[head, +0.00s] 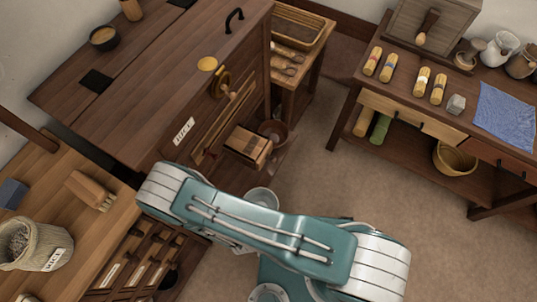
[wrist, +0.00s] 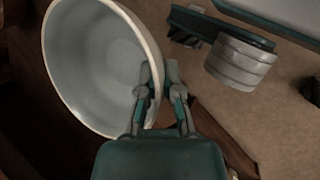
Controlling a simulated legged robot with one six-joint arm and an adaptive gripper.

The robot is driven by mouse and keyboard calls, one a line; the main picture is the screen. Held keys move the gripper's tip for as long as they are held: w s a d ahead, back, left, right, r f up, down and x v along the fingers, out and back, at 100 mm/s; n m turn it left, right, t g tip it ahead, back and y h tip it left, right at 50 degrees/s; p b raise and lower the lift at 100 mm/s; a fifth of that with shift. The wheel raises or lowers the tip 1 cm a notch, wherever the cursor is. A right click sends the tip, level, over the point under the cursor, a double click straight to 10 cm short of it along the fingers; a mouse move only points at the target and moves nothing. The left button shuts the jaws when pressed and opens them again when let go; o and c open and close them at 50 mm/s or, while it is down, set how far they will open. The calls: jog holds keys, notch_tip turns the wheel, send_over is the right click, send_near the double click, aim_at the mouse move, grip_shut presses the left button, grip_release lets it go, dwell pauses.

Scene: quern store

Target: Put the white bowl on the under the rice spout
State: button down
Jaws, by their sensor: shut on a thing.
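The white bowl (wrist: 95,65) fills the left of the wrist view, its open inside facing the camera. My gripper (wrist: 160,78) is shut on the bowl's right rim, one finger inside and one outside. In the head view, part of the white bowl (head: 262,197) shows just beyond my arm, which hides the rest and the gripper. A wooden box-like spout (head: 248,144) juts from the front of the dark wooden cabinet (head: 150,92), above and left of the bowl in the picture. A label (head: 184,131) is on the cabinet front.
A side table with a tray (head: 298,30) stands behind. At right is a bench with several yellow rolls, a blue cloth (head: 506,115) and a basket (head: 454,158) below. Floor between is clear.

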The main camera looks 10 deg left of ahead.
jog(key=shift+w+d+f, duration=0.1)
jog(key=shift+w+f, duration=0.05)
jog(key=shift+w, duration=0.1)
jog(key=w+a, duration=0.1)
jog(key=w, duration=0.4)
jog(key=w+a, duration=0.2)
jog(key=w, duration=0.3)
jog(key=w+a, duration=0.2)
jog(key=w, duration=0.4)
jog(key=shift+a, duration=0.25)
jog(key=shift+w+a, duration=0.15)
jog(key=shift+w, duration=0.4)
jog(key=shift+s+f, duration=0.1)
jog(key=shift+f, duration=1.65)
jog(key=shift+f, duration=0.1)
jog(key=c, duration=0.8)
grip_release()
jog(key=v, duration=1.2)
